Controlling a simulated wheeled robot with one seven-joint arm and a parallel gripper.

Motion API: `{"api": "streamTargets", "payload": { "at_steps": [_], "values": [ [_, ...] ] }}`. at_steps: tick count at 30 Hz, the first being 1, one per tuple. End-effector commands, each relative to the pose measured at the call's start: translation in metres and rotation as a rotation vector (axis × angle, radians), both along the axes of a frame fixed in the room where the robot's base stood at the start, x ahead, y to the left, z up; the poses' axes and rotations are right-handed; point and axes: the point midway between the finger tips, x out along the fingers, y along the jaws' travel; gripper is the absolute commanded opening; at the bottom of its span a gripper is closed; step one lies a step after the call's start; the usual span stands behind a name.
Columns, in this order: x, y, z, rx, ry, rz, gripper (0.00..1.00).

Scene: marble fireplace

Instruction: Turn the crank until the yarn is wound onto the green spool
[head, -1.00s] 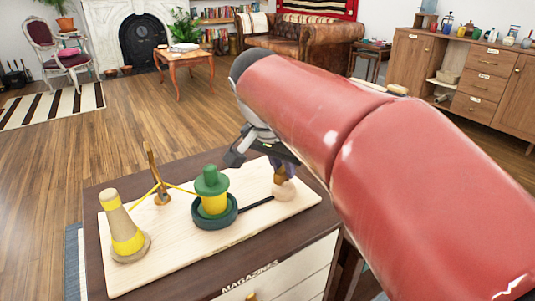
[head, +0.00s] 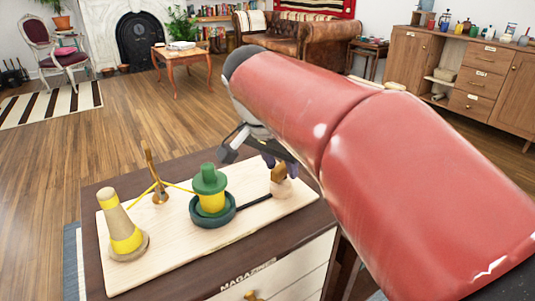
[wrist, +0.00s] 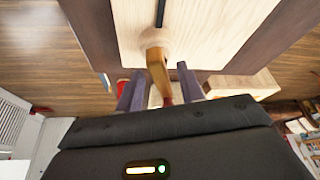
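The green spool (head: 209,180) stands upright in a dark green round base (head: 212,215), with a thick yellow yarn band (head: 211,202) around its middle. A tan cone (head: 122,230) at the left also carries yellow yarn; a strand runs past a wooden post (head: 159,190) to the spool. A black crank arm (head: 253,201) leads right to a round wooden knob (head: 281,189) with an upright brown handle (head: 279,172). My gripper (head: 280,162) is above the knob, around the handle's top. In the wrist view, the handle (wrist: 158,72) lies between the spread fingers (wrist: 160,90), with small gaps.
The pale board (head: 170,252) rests on a dark-topped cabinet (head: 195,290) labelled MAGAZINES. My red arm fills the right side. A low wooden table (head: 182,55), sofa and drawers stand farther off. Wooden floor is open at the left.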

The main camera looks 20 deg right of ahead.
Motion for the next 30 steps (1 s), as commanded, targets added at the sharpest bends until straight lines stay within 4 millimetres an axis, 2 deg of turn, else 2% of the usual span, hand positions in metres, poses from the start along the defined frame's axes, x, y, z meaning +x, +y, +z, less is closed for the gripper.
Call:
{"api": "streamTargets", "payload": {
  "at_steps": [8,21,30],
  "values": [
    [-0.001,0.001,0.005,0.000,-0.001,0.000,0.38],
    [-0.016,0.021,0.066,0.000,-0.002,0.001,0.38],
    [-0.018,0.024,0.072,0.000,0.000,0.000,0.38]
  ]
}}
